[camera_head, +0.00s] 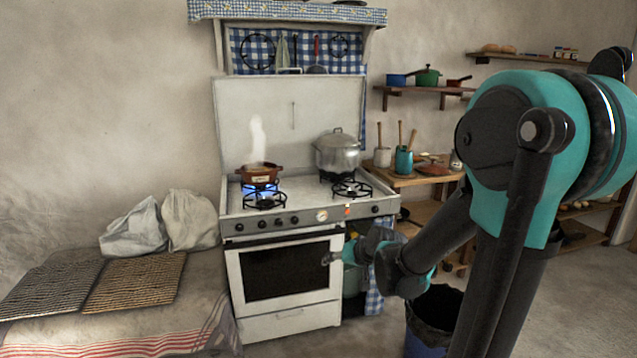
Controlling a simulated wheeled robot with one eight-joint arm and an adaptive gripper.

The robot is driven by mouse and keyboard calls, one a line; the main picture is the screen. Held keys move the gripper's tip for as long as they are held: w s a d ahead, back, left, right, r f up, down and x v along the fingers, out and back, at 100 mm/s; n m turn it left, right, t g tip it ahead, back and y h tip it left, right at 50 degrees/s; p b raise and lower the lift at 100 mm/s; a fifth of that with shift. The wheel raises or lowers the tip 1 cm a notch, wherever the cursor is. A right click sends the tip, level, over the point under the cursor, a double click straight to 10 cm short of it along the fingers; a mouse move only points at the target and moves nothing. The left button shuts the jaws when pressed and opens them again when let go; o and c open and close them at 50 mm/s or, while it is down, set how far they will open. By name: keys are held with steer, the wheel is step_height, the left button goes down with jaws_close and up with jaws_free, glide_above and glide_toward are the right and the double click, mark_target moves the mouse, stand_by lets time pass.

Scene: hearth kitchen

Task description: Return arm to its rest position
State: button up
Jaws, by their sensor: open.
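My arm, teal and dark grey, fills the right of the head view and bends down and left toward the stove. My gripper (329,259) is at the far end of the arm, small in the view, in front of the right part of the oven door (284,271). Its jaws are open and nothing shows between them. Whether it touches the door cannot be told. The white stove (331,233) has a lit blue flame at the left burner, under a small brown pot (258,174) that steams. A large lidded metal pot (337,155) stands at the back right of the hob.
A bench with woven mats (135,283) and pale sacks (190,220) stands at left. A blue bin (425,343) is on the floor below my arm. A wooden shelf unit (420,180) with a teal utensil cup (404,161) stands right of the stove. Wall shelves hang above.

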steer(key=s+d+f+g+h, duration=0.2)
steer(key=s+d, duration=0.4)
steer(key=s, duration=0.4)
steer(key=s+d+f+g+h, duration=0.1)
steer(key=s+d+f, duration=0.4)
steer(key=s, duration=0.5)
steer(key=shift+s+d+f+g+h, duration=0.2)
steer(key=shift+d+g+h, duration=0.2)
steer(key=shift+d+h, duration=0.55)
